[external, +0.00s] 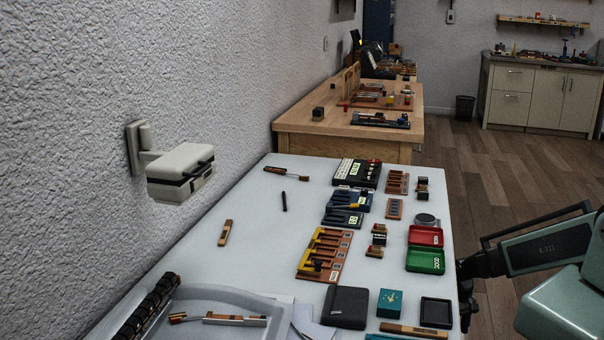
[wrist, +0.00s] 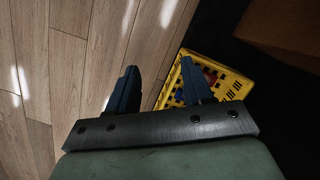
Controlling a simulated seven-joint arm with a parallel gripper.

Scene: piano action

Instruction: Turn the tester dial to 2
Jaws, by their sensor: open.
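My gripper (wrist: 160,76) is open in the wrist view, with its two dark fingers apart and nothing between them. It points down at the floor. In the external view my arm comes in from the right and its dark end is beside the table's right edge, clear of the devices. A black panel with white and red parts (external: 357,173) is at the table's far end. A blue device (external: 349,200) and a dark device (external: 342,219) with pale labels are nearer. I cannot tell which one carries the tester dial; its setting is too small to read.
A wall-mounted fixture (external: 180,170) is at left. A yellow crate (wrist: 236,85) is on the floor below my gripper.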

